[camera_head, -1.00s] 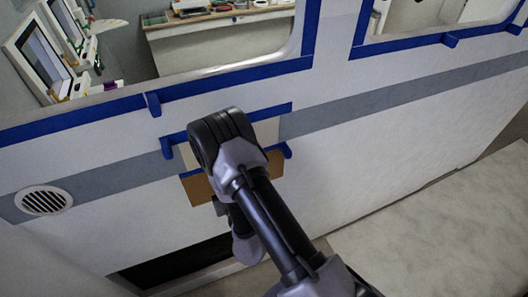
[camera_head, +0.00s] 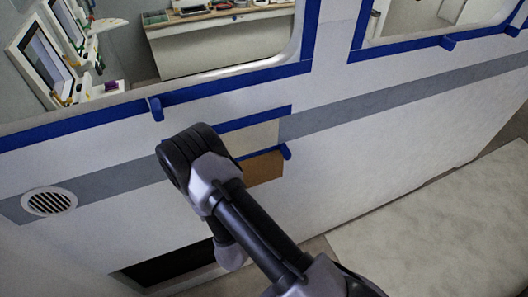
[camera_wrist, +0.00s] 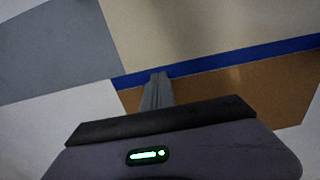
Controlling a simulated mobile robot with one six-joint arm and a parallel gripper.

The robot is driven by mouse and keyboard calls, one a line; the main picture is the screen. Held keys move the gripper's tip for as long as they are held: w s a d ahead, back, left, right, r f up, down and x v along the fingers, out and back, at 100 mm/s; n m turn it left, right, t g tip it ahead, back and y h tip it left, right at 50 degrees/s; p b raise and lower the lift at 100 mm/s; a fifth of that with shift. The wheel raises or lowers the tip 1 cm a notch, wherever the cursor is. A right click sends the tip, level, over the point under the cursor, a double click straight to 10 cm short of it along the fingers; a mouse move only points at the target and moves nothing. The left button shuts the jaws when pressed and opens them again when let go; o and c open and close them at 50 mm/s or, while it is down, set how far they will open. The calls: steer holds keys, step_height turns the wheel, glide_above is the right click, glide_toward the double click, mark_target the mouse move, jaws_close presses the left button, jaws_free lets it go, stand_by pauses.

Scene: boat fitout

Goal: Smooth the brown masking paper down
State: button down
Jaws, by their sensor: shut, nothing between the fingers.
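The brown masking paper (camera_head: 263,168) hangs on the white wall below a strip of blue tape (camera_head: 256,153). My arm hides its left part in the head view. In the wrist view the brown paper (camera_wrist: 230,88) lies below the blue tape (camera_wrist: 220,63), with a beige panel (camera_wrist: 200,30) above. My gripper (camera_wrist: 157,77) is shut and empty. Its tips show in front of the paper's left part, at the lower edge of the blue tape. I cannot tell whether they touch. In the head view my arm hides the gripper.
A round vent (camera_head: 49,202) sits in the wall at left. A dark opening (camera_head: 170,265) is low in the wall. Blue-taped window openings are above, and a pale padded surface (camera_head: 445,225) is at lower right.

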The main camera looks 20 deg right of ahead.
steer(key=shift+s+d, duration=0.1)
steer(key=shift+s, duration=0.1)
steer(key=shift+w+a, duration=0.15)
steer(key=shift+a, duration=0.5)
steer(key=s+b, duration=0.3)
steer(key=s, duration=0.5)
